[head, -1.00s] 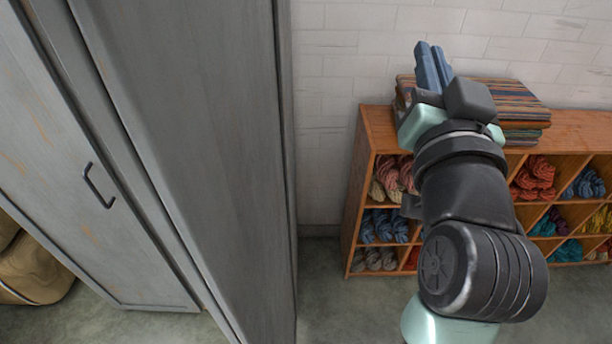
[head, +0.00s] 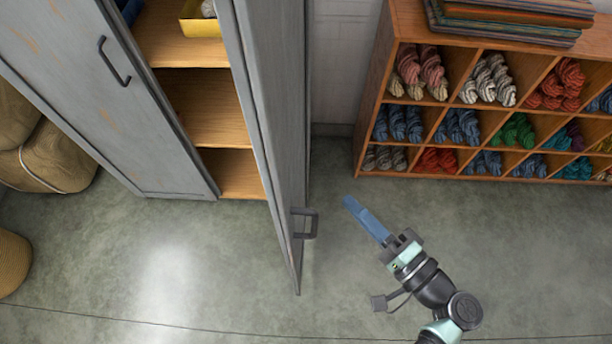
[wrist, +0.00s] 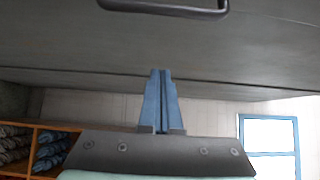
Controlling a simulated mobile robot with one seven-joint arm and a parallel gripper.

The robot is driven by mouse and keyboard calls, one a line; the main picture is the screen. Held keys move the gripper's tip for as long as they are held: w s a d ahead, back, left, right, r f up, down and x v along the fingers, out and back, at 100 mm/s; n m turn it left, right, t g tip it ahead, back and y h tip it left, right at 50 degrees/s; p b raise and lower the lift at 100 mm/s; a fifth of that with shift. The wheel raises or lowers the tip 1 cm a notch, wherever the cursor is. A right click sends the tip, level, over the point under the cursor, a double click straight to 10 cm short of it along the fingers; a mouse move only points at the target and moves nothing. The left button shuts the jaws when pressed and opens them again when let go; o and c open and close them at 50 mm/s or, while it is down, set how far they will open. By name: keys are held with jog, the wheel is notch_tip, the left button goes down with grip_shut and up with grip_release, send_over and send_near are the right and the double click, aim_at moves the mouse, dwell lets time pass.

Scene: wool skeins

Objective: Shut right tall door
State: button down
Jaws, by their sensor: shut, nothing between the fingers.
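The right tall door (head: 284,110) of the grey cabinet stands open, swung out from the shelves. Its dark bar handle (head: 312,224) is near the free edge, on the side facing my gripper. My gripper (head: 350,203) is shut and empty, a little to the right of the handle and apart from it in the head view. In the wrist view the door's grey face (wrist: 60,48) fills the upper part, with the handle (wrist: 165,12) at the top edge, beyond the blue fingertips (wrist: 159,72).
The left tall door (head: 75,90) is shut. Open shelves (head: 215,118) hold a yellow box (head: 200,27). A wooden cubby shelf (head: 375,60) with wool skeins stands at the right. Sacks (head: 55,155) and a basket (head: 12,262) are at the left. The floor in front is clear.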

aim_at(293, 167)
jog(key=w+a+p, duration=0.1)
jog(key=a, duration=0.1)
jog(key=w+a+p, duration=0.1)
jog(key=w+a, duration=0.1)
jog(key=a, duration=0.1)
jog(key=w+a+p, duration=0.1)
jog(key=w+a, duration=0.1)
jog(key=shift+a+r, duration=0.15)
jog(key=shift+a, duration=0.65)
jog(key=shift+a, duration=0.1)
